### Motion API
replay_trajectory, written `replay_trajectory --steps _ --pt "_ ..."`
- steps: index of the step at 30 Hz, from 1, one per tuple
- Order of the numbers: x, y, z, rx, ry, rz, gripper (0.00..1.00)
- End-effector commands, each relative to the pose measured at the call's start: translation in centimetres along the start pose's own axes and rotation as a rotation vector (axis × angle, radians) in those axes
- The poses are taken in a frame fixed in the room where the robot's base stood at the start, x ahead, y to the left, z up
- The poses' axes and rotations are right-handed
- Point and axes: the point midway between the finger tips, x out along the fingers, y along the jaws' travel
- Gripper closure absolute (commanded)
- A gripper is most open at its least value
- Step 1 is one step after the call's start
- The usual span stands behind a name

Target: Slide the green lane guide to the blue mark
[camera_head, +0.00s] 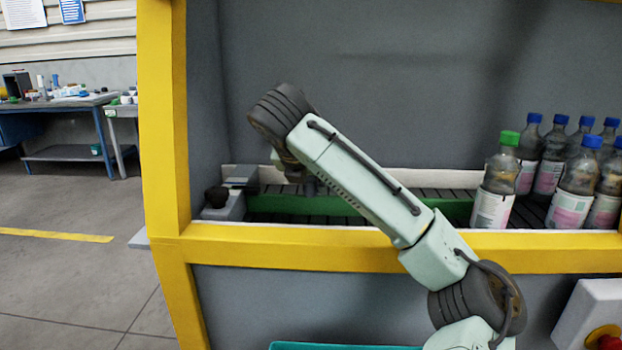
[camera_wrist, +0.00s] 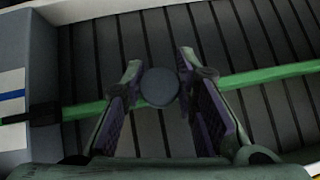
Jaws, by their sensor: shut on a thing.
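The green lane guide (camera_head: 350,206) is a long bar lying across the dark slatted conveyor in the head view. It also crosses the wrist view (camera_wrist: 275,75), where a round dark grey knob (camera_wrist: 159,88) stands on it. My gripper (camera_wrist: 159,75) is shut on this knob, with one finger on each side. In the head view the arm hides most of my gripper. The blue mark (camera_wrist: 12,95) is a short line on a white plate at the left of the wrist view. The guide's black end piece (camera_wrist: 44,113) sits slightly below the mark's level, apart from it.
A bottle with a green cap (camera_head: 497,185) and several with blue caps (camera_head: 576,180) stand at the right on the conveyor. A yellow frame (camera_head: 330,252) borders the machine opening. A grey block with a black knob (camera_head: 216,198) sits at the conveyor's left end.

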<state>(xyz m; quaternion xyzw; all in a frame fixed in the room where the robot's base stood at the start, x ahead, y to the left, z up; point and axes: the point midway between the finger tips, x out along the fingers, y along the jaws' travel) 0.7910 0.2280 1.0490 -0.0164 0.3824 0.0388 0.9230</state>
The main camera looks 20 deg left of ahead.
Motion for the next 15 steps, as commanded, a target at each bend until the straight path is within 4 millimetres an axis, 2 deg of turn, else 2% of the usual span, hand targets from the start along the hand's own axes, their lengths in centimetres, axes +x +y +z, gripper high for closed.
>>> replay_trajectory --steps 10,15 --pt "0.0 0.1 0.1 0.001 0.0 0.002 1.0" --pt "0.7 0.3 1.4 0.003 0.002 0.003 1.0"
